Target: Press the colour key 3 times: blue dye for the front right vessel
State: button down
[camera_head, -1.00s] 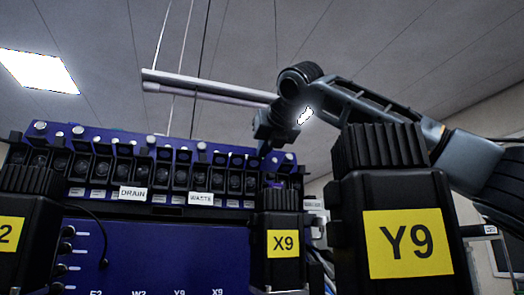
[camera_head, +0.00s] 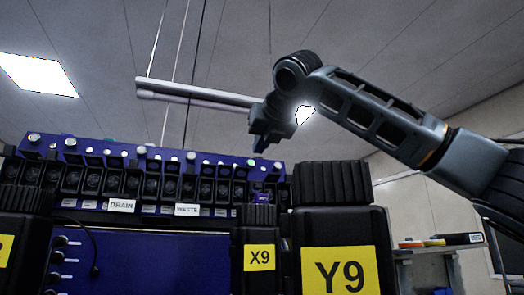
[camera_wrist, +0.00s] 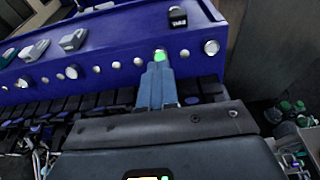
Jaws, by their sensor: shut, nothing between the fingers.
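A dark blue bioreactor console (camera_head: 130,265) carries a row of black pump heads under a blue top rail with small round keys, some lit green. My gripper (camera_head: 256,150) hangs above the right end of that rail, shut and empty. In the wrist view its closed fingers (camera_wrist: 158,72) point at the rail, with a green-lit spot (camera_wrist: 157,71) at their tips. I cannot tell whether they touch it. A white round key (camera_wrist: 211,47) lies to their right. Black units labelled X9 (camera_head: 260,258) and Y9 (camera_head: 341,275) stand in front. The colour key and dye are not readable.
DRAIN (camera_head: 121,206) and WASTE (camera_head: 187,210) labels sit under the pump heads. A shelf (camera_head: 432,250) with coloured items stands behind at right. Grey and teal blocks (camera_wrist: 72,40) and a black block (camera_wrist: 177,17) stand on the rail. Green-capped bottles (camera_wrist: 290,110) are at the right.

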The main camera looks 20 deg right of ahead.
jog(key=b+v, duration=0.2)
jog(key=v, duration=0.6)
jog(key=shift+s, duration=0.2)
jog(key=shift+w+a, duration=0.1)
jog(key=p, duration=0.3)
send_near(250, 161)
jog(key=shift+x, duration=2.4)
jog(key=shift+w, duration=0.15)
jog(key=shift+w, duration=0.35)
jog(key=shift+w+f, duration=0.15)
jog(key=shift+w, duration=0.15)
